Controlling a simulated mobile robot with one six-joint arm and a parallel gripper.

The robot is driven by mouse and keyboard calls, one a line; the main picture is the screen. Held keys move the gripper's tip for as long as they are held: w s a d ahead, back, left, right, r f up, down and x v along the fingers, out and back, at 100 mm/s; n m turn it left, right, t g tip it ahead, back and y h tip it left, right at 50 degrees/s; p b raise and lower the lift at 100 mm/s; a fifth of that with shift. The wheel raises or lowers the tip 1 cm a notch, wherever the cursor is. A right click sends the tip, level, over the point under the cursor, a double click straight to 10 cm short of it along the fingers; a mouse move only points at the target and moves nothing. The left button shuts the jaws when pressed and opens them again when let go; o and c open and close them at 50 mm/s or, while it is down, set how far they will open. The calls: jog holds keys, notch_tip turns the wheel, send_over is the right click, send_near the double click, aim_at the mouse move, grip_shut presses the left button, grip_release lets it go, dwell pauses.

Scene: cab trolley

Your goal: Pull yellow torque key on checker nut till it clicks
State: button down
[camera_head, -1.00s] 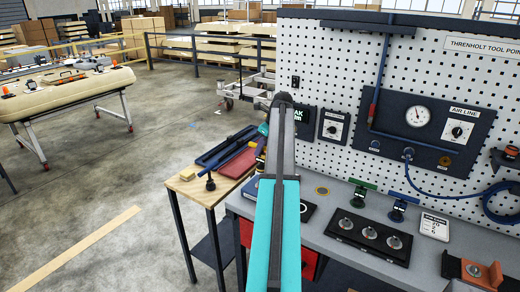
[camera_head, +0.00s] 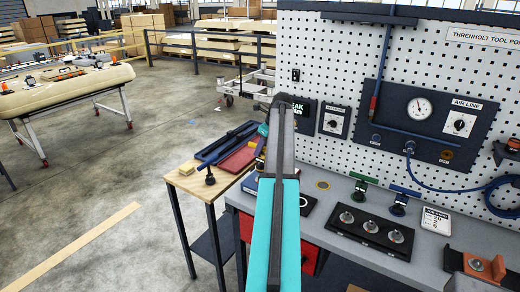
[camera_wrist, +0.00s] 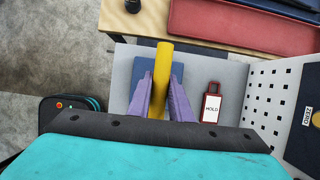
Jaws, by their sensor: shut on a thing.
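In the wrist view the yellow torque key (camera_wrist: 162,75) shows as a thick yellow bar between the two purple fingers of my gripper (camera_wrist: 160,98). My gripper is shut on it. A blue block (camera_wrist: 142,70) lies behind and below the bar. The nut is hidden, so I cannot tell how the key sits on it. In the head view my turquoise and grey arm hides the gripper and most of the key. A dark display (camera_head: 303,117), partly covered by my arm, shows green letters ending in "AK".
A red-framed HOLD tag (camera_wrist: 212,103) lies right of my gripper. The grey bench (camera_head: 330,213) carries a black plate with three round knobs (camera_head: 370,226) and green and blue stands. The pegboard (camera_head: 345,65) rises behind. A wooden side table (camera_head: 190,183) with trays adjoins on the left.

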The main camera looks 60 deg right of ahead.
aim_at(261, 158)
jog(key=shift+f+b, duration=0.65)
jog(key=shift+f, duration=0.5)
jog(key=shift+r, duration=0.1)
jog(key=shift+n+y+p, duration=0.5)
jog(key=shift+n+p, duration=0.3)
jog(key=shift+n, duration=0.4)
jog(key=shift+n+y+p, duration=0.45)
jog(key=shift+n+y, duration=0.05)
jog(key=shift+n, duration=0.9)
jog(key=shift+a, duration=0.1)
jog(key=shift+n+g+y+p, duration=0.35)
jog(key=shift+n+p, duration=0.2)
jog(key=shift+n, duration=0.35)
jog(key=shift+n+g+y+p, duration=0.45)
jog(key=shift+n, duration=1.15)
